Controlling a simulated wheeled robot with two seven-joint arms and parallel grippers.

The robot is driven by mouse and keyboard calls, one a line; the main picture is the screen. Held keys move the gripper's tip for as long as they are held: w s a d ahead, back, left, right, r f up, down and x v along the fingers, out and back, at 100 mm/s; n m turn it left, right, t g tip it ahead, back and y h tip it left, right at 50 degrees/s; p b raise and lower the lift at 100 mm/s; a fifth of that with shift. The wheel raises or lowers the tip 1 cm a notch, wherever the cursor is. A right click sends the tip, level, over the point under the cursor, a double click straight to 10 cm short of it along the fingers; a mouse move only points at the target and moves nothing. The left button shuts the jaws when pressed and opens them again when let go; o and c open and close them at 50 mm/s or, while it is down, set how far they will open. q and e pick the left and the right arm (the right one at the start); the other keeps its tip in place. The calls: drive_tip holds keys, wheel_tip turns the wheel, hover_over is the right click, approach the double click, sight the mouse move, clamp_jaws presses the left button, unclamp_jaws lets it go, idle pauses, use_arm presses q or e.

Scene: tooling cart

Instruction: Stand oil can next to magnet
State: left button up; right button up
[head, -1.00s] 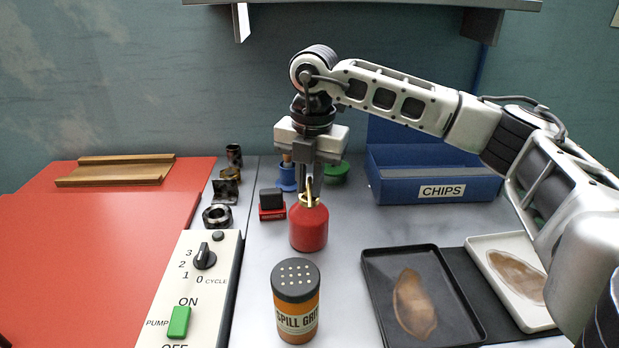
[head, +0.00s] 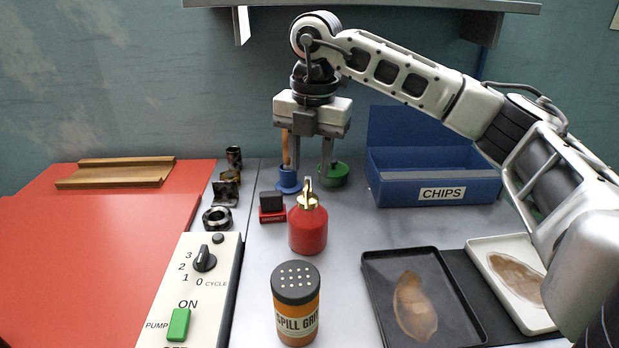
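The red oil can (head: 308,230) with a brass spout stands upright on the grey bench top. The magnet, a small red block with a black top (head: 271,208), sits just left of the can and a little farther back, with a narrow gap between them. My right gripper (head: 308,182) is above the can, fingers pointing down and spread apart, with nothing between them. The can's spout top shows near fingertip height. My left gripper is out of view.
Blue (head: 288,182) and green (head: 334,176) round holders stand behind the can. A spill grit shaker (head: 296,305) stands in front. A blue chips bin (head: 436,190) is at back right, a dark tray (head: 369,262) at front right. A control panel (head: 211,285) is at left.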

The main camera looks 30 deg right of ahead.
wheel_tip(320, 180, up, 7)
drive_tip(key=shift+s, duration=0.15)
drive_tip(key=shift+d, duration=0.1)
idle(0.5)
